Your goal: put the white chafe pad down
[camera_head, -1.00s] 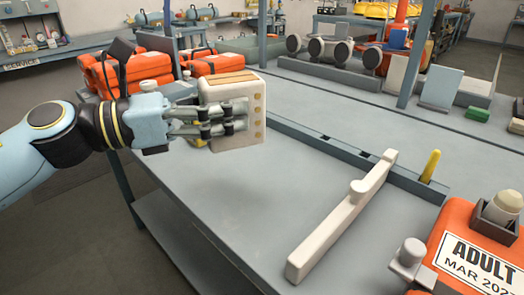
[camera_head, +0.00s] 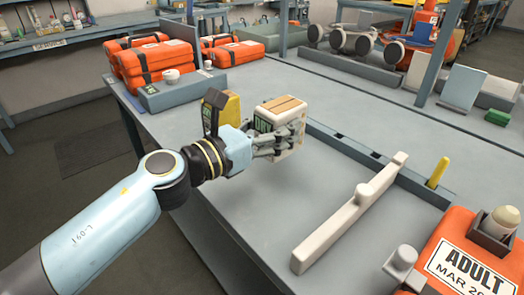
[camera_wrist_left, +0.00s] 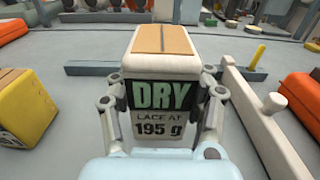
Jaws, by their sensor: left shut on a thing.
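The white chafe pad (camera_head: 290,109), a pale block with a tan strip on top, is held in my left gripper (camera_head: 274,146) over the near left part of the grey bench (camera_head: 330,175). The gripper's fingers are closed on its two sides. In the left wrist view the pad (camera_wrist_left: 160,68) stands upright between the fingers, its face reading "DRY LACE AT 195 g". I cannot tell whether its underside touches the bench. My right gripper is not in view.
A yellow block (camera_head: 231,106) stands just left of the pad. A long white bar (camera_head: 335,228) with a knob lies to the right. An orange "ADULT" unit (camera_head: 440,240) is at the near right. Orange cases (camera_head: 150,68) stand at the back left. Bare bench lies between pad and bar.

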